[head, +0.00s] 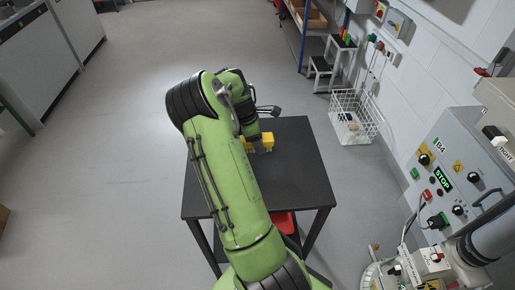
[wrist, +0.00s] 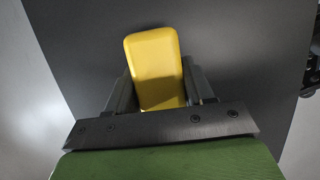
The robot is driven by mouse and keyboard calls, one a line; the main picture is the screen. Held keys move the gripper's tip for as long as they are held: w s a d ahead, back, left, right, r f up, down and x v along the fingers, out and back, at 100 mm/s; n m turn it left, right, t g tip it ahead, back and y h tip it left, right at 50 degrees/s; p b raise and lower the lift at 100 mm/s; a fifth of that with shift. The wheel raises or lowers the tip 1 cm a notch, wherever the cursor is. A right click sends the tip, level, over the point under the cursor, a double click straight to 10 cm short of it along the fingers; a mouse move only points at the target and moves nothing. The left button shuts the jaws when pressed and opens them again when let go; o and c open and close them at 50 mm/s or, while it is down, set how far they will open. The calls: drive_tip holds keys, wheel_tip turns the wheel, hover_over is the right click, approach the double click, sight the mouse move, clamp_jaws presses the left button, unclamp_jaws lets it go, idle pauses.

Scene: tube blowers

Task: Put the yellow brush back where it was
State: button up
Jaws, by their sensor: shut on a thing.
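The yellow brush (wrist: 153,55) sits between the two dark fingers of my gripper (wrist: 160,92) in the wrist view. The fingers are shut on it, one on each side. In the head view the brush (head: 267,141) shows as a small yellow patch beside the end of my green arm, over the black table (head: 300,165). My arm hides part of the gripper and part of the table. I cannot tell whether the brush touches the tabletop.
The right part of the tabletop is bare. A dark thing with a cable (head: 268,110) is at its far edge. A red thing (head: 285,222) shows under the table. A white wire basket (head: 352,118) and a control panel (head: 455,175) stand to the right.

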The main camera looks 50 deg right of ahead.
wheel_tip(320, 180, down, 2)
drive_tip(key=shift+f, duration=0.6)
drive_tip(key=shift+c, duration=0.3)
drive_tip(key=shift+r, duration=0.1)
drive_tip(key=shift+c, duration=0.5)
drive_tip(key=o, duration=1.1)
drive_tip(key=shift+r, duration=0.1)
